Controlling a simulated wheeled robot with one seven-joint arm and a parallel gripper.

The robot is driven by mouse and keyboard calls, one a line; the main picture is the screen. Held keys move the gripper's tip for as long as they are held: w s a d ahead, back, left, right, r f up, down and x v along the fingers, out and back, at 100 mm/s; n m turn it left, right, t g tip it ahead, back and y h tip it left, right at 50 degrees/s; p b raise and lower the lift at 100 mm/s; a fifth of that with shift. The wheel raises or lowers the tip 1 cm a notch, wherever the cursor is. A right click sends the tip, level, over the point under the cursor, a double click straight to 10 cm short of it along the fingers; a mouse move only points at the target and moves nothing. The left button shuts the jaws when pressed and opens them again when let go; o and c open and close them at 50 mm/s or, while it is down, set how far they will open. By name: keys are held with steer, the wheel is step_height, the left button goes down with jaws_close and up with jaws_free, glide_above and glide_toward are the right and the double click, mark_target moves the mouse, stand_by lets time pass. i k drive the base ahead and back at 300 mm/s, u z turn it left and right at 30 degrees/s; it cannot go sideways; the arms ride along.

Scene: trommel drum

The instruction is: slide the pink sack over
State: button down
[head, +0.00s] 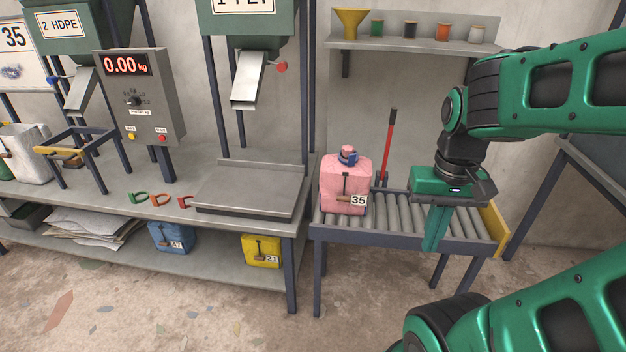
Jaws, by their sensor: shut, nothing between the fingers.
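The pink sack (339,183) stands upright on the left end of the roller conveyor (392,238), its neck gathered with a blue tie. A tag reading 35 hangs at its front right. My gripper (433,246) points down over the right part of the rollers, to the right of the sack and apart from it. Its fingers are together with nothing visible between them. The fingers hide part of the conveyor's front rail, and I cannot tell whether they touch it.
A flat scale plate (251,190) on the bench adjoins the conveyor's left end. A red-handled tool (388,146) stands behind the rollers. A yellow end stop (493,229) closes the right end. Rollers between sack and gripper are clear. Blue (172,237) and yellow (261,251) sacks lie on the lower shelf.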

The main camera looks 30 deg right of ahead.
mark_target(345, 178)
steer(key=i, duration=1)
